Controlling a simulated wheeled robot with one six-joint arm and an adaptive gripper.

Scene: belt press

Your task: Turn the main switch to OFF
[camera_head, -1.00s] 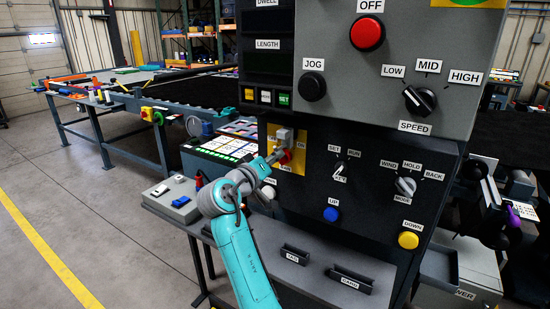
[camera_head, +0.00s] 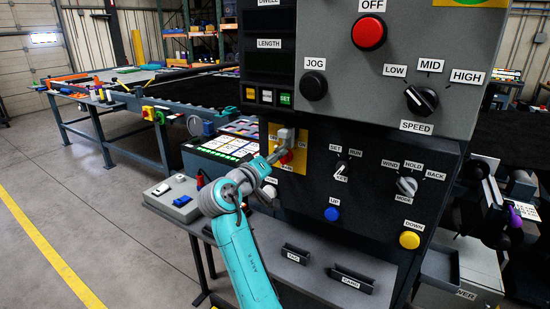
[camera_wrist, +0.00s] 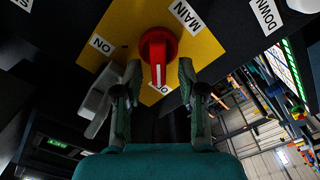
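The main switch is a red rotary knob (camera_wrist: 158,48) on a yellow plate (camera_wrist: 125,22), seen upside down in the wrist view. Its grip bar points down in that view, at a white label partly hidden behind it and beginning with O. The ON label (camera_wrist: 102,44) is to the left and the MAIN label (camera_wrist: 186,16) at the upper right. My gripper (camera_wrist: 160,70) is open, one finger on each side of the bar, with gaps visible. In the head view my gripper (camera_head: 284,141) covers much of the yellow plate (camera_head: 299,161); a little red (camera_head: 287,157) shows.
A grey block (camera_wrist: 96,100) sits close to the left finger in the wrist view. The black panel around the plate carries a blue button (camera_head: 332,214), a yellow button (camera_head: 410,240) and selector knobs. A grey box (camera_head: 172,197) stands left of my arm. The floor at left is clear.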

